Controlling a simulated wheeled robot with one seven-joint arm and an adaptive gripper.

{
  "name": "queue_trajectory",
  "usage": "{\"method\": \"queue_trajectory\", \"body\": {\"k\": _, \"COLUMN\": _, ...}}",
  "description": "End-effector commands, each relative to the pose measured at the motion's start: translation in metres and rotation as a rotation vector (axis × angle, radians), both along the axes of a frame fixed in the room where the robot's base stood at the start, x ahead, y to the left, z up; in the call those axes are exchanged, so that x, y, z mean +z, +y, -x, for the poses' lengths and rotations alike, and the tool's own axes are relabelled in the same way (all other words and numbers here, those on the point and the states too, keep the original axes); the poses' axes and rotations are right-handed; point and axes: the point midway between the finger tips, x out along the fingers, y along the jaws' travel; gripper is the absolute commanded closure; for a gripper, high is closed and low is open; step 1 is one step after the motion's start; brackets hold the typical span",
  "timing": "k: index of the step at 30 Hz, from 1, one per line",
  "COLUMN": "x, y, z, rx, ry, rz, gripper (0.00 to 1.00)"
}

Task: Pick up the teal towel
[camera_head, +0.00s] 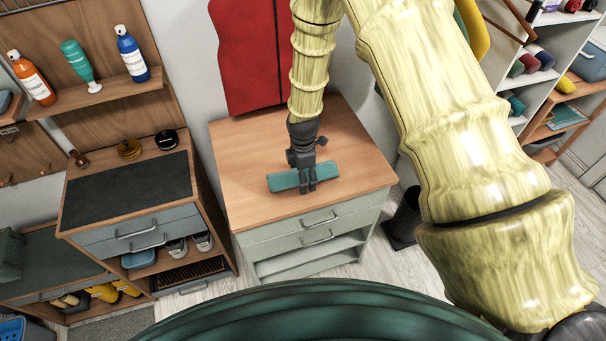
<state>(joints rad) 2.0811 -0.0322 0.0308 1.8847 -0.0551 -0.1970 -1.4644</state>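The teal towel (285,181) is a flat, oblong folded piece on the wooden top (245,150) of a pale green drawer cabinet. It lies across the middle of the top, near its front edge. My gripper (308,187) points down over the right half of the towel, with its dark fingers close together and covering part of it. Whether the fingers are clasping the towel or only touching it cannot be told from this view.
A red cloth or panel (243,50) hangs behind the cabinet. At left, a dark-topped workbench (128,196) stands beside it, with bottles on a wall shelf (95,97) above. Shelves at right hold rolled items. The wooden top around the towel is clear.

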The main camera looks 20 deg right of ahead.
Motion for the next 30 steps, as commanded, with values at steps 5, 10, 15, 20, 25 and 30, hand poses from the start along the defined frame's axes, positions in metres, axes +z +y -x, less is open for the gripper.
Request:
{"method": "queue_trajectory", "body": {"k": 5, "x": -0.0045, "y": 0.0000, "z": 0.0002, "rx": -0.001, "ry": 0.000, "rz": 0.000, "gripper": 0.16}}
{"method": "queue_trajectory", "body": {"k": 10, "x": -0.0048, "y": -0.0001, "z": 0.0001, "rx": 0.000, "ry": 0.000, "rz": 0.000, "gripper": 0.16}}
{"method": "queue_trajectory", "body": {"k": 15, "x": -0.0046, "y": -0.0001, "z": 0.0000, "rx": 0.000, "ry": 0.000, "rz": 0.000, "gripper": 0.43}}
{"method": "queue_trajectory", "body": {"k": 20, "x": -0.0046, "y": -0.0001, "z": 0.0000, "rx": 0.000, "ry": -0.001, "rz": 0.000, "gripper": 0.70}}
{"method": "queue_trajectory", "body": {"k": 25, "x": -0.0043, "y": -0.0001, "z": -0.0002, "rx": 0.000, "ry": -0.001, "rz": 0.000, "gripper": 0.70}}
{"method": "queue_trajectory", "body": {"k": 30, "x": -0.0026, "y": -0.0001, "z": -0.0006, "rx": 0.000, "ry": -0.002, "rz": 0.000, "gripper": 0.70}}
